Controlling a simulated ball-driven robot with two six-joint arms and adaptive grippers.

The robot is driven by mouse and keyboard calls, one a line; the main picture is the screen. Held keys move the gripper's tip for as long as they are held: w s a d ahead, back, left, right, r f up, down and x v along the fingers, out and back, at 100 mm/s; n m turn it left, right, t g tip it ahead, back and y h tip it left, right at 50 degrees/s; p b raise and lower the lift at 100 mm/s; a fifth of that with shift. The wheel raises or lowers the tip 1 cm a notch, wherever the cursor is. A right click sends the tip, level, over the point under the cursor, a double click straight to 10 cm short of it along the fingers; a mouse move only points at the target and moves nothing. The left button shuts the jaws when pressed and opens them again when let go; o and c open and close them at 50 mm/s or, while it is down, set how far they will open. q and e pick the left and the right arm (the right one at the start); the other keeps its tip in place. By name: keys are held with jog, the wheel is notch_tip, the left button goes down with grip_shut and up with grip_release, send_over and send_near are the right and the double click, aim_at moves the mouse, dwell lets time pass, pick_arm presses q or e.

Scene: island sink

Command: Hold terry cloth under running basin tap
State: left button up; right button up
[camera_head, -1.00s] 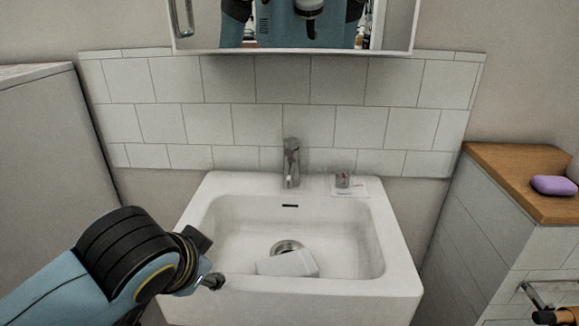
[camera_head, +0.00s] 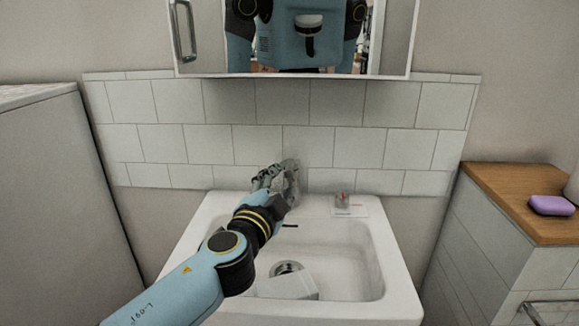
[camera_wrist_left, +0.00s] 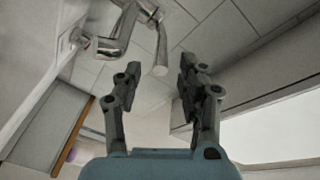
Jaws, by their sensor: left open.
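The white terry cloth (camera_head: 291,287), a folded block shape, lies in the basin (camera_head: 345,262) beside the drain. The chrome tap (camera_head: 293,182) stands at the basin's back edge, partly hidden by my left gripper (camera_head: 270,178). My left gripper is open and empty, raised at the tap. In the left wrist view, the tap (camera_wrist_left: 124,28) shows beyond the open fingers (camera_wrist_left: 158,88), its spout pointing into the space between them. I cannot tell whether the fingers touch it. I see no water running. My right gripper is not in view.
A small item on a white card (camera_head: 346,208) sits on the basin rim right of the tap. A wooden-topped cabinet (camera_head: 500,196) with a purple soap (camera_head: 551,205) stands right. A mirror cabinet (camera_head: 396,38) hangs above. A grey unit (camera_head: 55,190) stands left.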

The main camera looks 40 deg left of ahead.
aim_at(290, 165)
pick_arm(q)
jog(key=x, duration=0.6)
jog(key=shift+w+a, duration=0.15)
jog(key=shift+w, duration=0.15)
jog(key=shift+c, duration=0.5)
grip_shut()
jog(key=shift+p, duration=0.3)
